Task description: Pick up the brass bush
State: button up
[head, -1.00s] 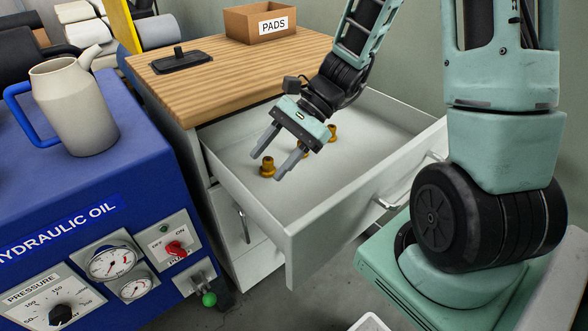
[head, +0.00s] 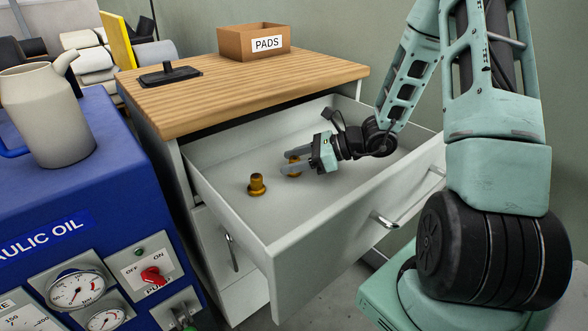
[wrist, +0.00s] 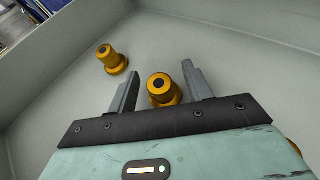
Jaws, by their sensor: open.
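Brass bushes, small, flanged and golden, stand upright in the open drawer (head: 215,165). One brass bush (head: 257,187) stands to the left of my gripper (head: 287,169); it also shows in the wrist view (wrist: 112,59), ahead and to the left. A second brass bush (wrist: 163,90) sits between my two open fingers in the wrist view, apparently not clamped. In the head view this bush (head: 294,159) is partly hidden by the fingers. A sliver of a third bush (wrist: 294,148) shows at the wrist view's lower right; my gripper hides it in the head view.
The drawer walls surround my gripper, with the front wall and handle (head: 384,222) on the near side. Above is a wooden top (head: 240,88) with a PADS box (head: 254,40) and a black tray (head: 170,76). A blue hydraulic unit (head: 90,190) stands at left.

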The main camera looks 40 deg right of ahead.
jog(key=shift+w+a+f, duration=0.3)
jog(key=shift+w+a, duration=0.15)
jog(key=shift+a, duration=0.05)
grip_shut()
jog(key=shift+r, duration=0.1)
